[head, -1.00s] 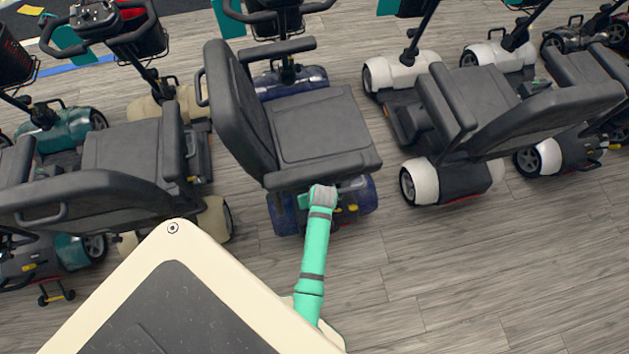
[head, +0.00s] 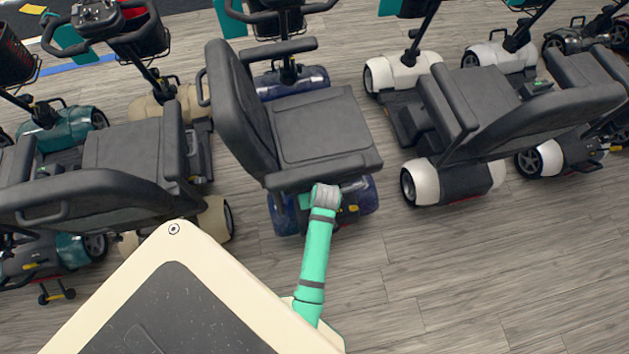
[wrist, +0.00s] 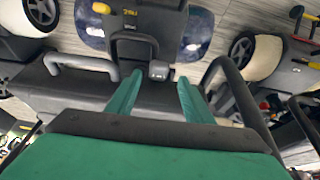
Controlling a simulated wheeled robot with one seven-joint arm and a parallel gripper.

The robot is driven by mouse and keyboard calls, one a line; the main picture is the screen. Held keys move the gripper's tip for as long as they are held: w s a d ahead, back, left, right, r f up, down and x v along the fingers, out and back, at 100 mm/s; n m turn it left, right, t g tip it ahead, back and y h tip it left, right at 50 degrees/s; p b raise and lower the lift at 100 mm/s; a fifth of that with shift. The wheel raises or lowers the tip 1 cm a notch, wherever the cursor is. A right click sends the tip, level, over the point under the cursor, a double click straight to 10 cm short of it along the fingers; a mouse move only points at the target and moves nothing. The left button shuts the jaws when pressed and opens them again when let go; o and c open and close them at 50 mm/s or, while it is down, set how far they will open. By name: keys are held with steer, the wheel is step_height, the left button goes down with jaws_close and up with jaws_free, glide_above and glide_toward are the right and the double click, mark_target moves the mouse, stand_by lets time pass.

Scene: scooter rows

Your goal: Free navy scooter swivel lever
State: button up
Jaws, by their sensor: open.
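The navy scooter (head: 283,216) stands in the middle of the head view, its dark seat (head: 322,125) turned sideways on top. My arm reaches to the near edge of this seat, and the seat hides most of my gripper there. In the wrist view my gripper (wrist: 160,78) is open, its two green fingers apart. A small grey block, perhaps the end of the swivel lever (wrist: 158,70), shows between the fingertips; I cannot tell if they touch it.
A beige scooter (head: 214,220) stands close on the left and a white one (head: 425,181) on the right. The seat's bars (wrist: 225,75) flank my gripper. Grey floor is clear at the lower right of the head view.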

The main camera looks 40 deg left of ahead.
steer(key=v, duration=0.2)
steer(key=shift+r, duration=0.3)
stand_by(0.3)
steer(key=s+d+r+m+t, duration=0.3)
steer(key=s+d, duration=0.2)
steer(key=d, duration=0.3)
steer(key=s+d+r+m+t, duration=0.25)
steer(key=s+d+t, duration=0.2)
steer(key=d, duration=0.35)
steer(key=s+d+r+m+t+h, duration=0.1)
steer(key=s+d+r, duration=0.2)
steer(key=r, duration=0.4)
steer(key=s+d+r+m+t+h, duration=0.1)
steer(key=s+d+r+m+t, duration=0.1)
steer(key=r, duration=0.5)
steer(key=s+d+r+m+t+h, duration=0.1)
steer(key=s+d+r+m+t, duration=0.1)
steer(key=s+d+r, duration=0.2)
step_height(320, 180, up, 3)
steer(key=shift+s+d+r+h, duration=0.2)
steer(key=shift+s+h, duration=0.1)
steer(key=shift+s, duration=0.55)
